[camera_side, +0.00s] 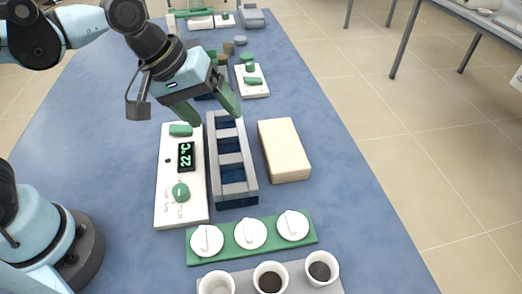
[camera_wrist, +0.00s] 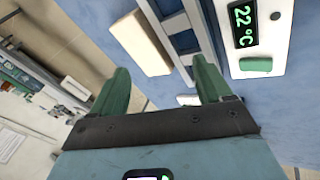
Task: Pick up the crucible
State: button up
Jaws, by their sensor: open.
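Three white crucibles stand in a row on a grey tray (camera_side: 247,273) at the bottom of the side view. The left crucible (camera_side: 216,284) shows no dark filling; the middle crucible (camera_side: 270,279) and right crucible (camera_side: 322,268) hold dark material. Their lower parts are cut off or hidden by the frame and tray. My gripper (camera_side: 213,116) is open and empty, above the far end of the blue-grey rack, well away from the crucibles. In the wrist view, my gripper (camera_wrist: 163,68) has its two green fingers spread apart. No crucible can be made out in that view.
Three white lids (camera_side: 250,233) lie on a green tray (camera_side: 228,242) just beyond the crucibles. A slotted rack (camera_side: 231,160) stands between a white display unit (camera_side: 168,205) reading 22 °C and a cream block (camera_side: 284,150). More equipment stands farther back. The blue table is clear to the right.

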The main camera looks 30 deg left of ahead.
jog(key=s+d+n+g+h, duration=0.1)
jog(key=d+n+g, duration=0.25)
jog(key=d, duration=0.85)
jog(key=n+g, duration=0.3)
jog(key=n, duration=0.2)
send_over(317, 276)
jog(key=w+a, duration=0.1)
jog(key=a, duration=0.2)
notch_tip(317, 276, down, 8)
jog(key=shift+t, duration=0.25)
jog(key=shift+d+x, duration=0.25)
jog(key=shift+x, duration=1.3)
jog(key=shift+d+x, duration=0.25)
jog(key=shift+x, duration=1.25)
jog(key=shift+s+r, duration=0.1)
jog(key=shift+r, duration=0.1)
jog(key=c, duration=1)
jog(key=shift+r, duration=0.15)
